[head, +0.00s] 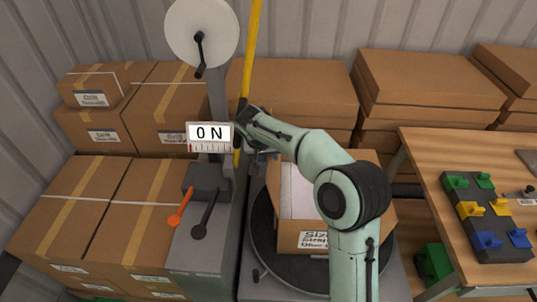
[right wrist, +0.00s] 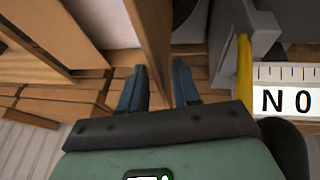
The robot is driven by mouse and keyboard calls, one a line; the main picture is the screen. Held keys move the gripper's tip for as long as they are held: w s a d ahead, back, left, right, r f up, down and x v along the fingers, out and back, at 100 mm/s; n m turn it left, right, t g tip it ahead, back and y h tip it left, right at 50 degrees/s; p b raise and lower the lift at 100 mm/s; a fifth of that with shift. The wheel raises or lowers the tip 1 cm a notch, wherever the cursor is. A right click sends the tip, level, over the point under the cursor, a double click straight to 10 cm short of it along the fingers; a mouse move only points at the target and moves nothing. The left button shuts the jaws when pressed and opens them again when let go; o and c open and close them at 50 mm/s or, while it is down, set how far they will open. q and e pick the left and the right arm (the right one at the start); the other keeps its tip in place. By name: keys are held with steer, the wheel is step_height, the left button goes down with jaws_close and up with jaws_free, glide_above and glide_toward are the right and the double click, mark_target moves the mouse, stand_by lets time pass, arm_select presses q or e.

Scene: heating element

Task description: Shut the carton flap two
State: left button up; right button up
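An open cardboard carton (head: 287,238) with a white label on its front and pale contents inside sits on a dark round turntable (head: 262,225). My right arm crosses over it and hides much of its top and right side. My right gripper (head: 264,155) is at the carton's back left in the head view, its fingers mostly hidden. In the right wrist view its two blue fingers (right wrist: 158,88) are apart, and a brown cardboard flap (right wrist: 151,35) reaches down toward the gap between them. I cannot tell whether they touch it or which flap is number two.
Stacked boxes (head: 290,90) fill the back. A wooden table (head: 440,165) with coloured blocks is at right.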

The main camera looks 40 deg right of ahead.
jaws_close()
stand_by(1.4)
